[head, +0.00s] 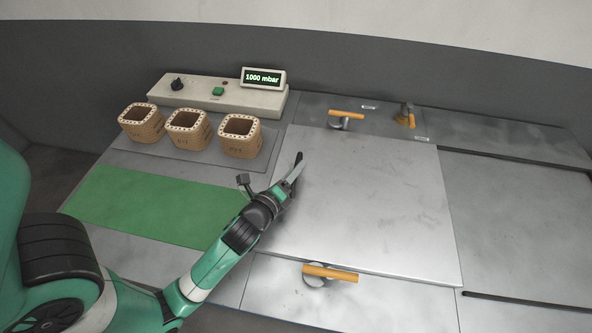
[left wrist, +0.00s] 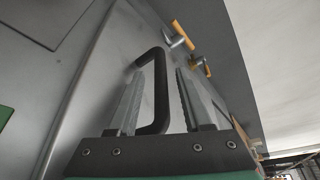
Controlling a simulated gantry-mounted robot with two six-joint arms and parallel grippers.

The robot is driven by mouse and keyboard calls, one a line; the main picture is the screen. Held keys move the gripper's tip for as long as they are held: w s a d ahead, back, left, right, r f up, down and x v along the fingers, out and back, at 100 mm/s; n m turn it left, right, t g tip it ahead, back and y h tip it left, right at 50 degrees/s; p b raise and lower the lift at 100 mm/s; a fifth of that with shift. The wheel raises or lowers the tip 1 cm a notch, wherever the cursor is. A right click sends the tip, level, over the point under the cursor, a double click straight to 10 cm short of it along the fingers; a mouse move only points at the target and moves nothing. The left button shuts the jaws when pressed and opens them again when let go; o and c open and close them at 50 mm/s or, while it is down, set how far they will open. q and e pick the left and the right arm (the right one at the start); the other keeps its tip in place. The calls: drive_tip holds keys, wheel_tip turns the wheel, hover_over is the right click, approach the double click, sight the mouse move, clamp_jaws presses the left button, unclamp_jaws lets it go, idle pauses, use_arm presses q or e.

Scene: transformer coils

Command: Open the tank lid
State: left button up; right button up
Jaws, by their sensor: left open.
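The tank lid (head: 370,200) is a large flat metal plate in the middle of the head view, lying flat. Its black bar handle (head: 299,158) is at the lid's left edge, partly hidden by the gripper. My left gripper (head: 294,173) is at this handle. In the left wrist view, the handle (left wrist: 160,90) stands between the two grey fingers of my open left gripper (left wrist: 159,72). A gap shows on the right finger's side; contact on the left side is hard to tell. My right gripper is in neither view.
Orange-handled valves stand behind the lid (head: 346,114) and (head: 406,118), and one in front (head: 331,273). Several brown coils (head: 187,128) stand at the back left. A control box (head: 217,97) has a display (head: 263,78) reading 1000 mbar. A green mat (head: 150,205) is bare.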

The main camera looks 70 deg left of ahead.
use_arm(q)
drive_tip(key=shift+w+a+f, duration=0.1)
drive_tip(key=shift+w+a, duration=0.3)
drive_tip(key=shift+w, duration=0.15)
clamp_jaws()
idle(1.0)
